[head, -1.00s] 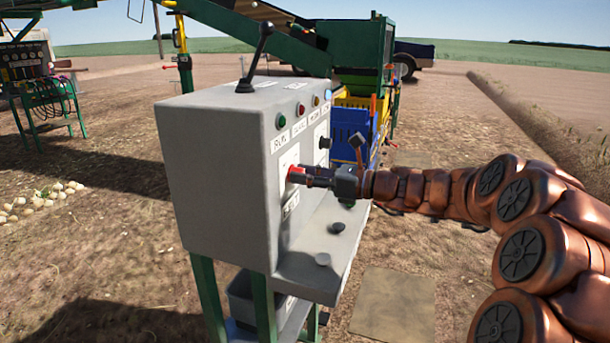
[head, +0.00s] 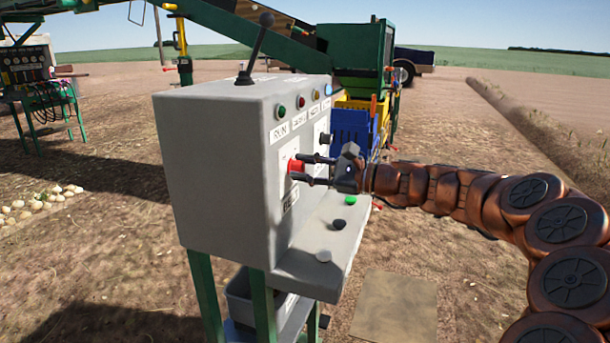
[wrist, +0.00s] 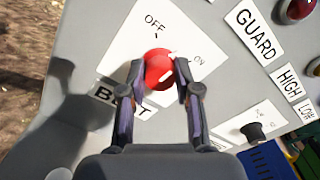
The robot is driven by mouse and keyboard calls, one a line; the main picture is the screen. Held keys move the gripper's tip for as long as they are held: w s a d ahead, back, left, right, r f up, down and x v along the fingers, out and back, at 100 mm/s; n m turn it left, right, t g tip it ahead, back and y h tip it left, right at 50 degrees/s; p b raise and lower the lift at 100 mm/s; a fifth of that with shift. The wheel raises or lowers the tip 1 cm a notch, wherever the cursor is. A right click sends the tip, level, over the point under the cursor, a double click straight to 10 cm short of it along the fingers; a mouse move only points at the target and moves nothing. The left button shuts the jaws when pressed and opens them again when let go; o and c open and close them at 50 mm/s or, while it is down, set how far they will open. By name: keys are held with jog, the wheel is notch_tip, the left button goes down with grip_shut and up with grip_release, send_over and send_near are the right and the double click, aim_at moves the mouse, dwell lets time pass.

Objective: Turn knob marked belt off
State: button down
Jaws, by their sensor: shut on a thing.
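The red belt knob (head: 294,166) sits on a white plate on the front face of the grey control box (head: 215,170). My gripper (head: 303,171) is at the knob, with one finger on each side of it. In the wrist view the round red knob (wrist: 158,70) lies between the two fingertips, which are shut on it. "OFF" shows above the knob and "ON" to its right. The "BELT" label (wrist: 104,92) below is partly hidden by a finger. I cannot tell clearly which way the knob points.
A second, dark knob (wrist: 252,132) is on a neighbouring plate. Lamps labelled run, guard, high and low line the box's top edge. A black lever (head: 256,48) stands on top. A shelf (head: 318,252) with several buttons juts out below my gripper.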

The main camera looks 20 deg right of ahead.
jog(key=n+b, duration=0.1)
jog(key=n, duration=0.1)
jog(key=n+b, duration=0.3)
jog(key=shift+a+f+n, duration=0.1)
jog(key=shift+f+n, duration=0.15)
jog(key=shift+n, duration=0.05)
jog(key=shift+r+n+b, duration=0.15)
jog(key=shift+n+b, duration=1.35)
jog(key=shift+n, duration=0.6)
jog(key=c, duration=0.8)
grip_release()
jog(key=v, duration=1.2)
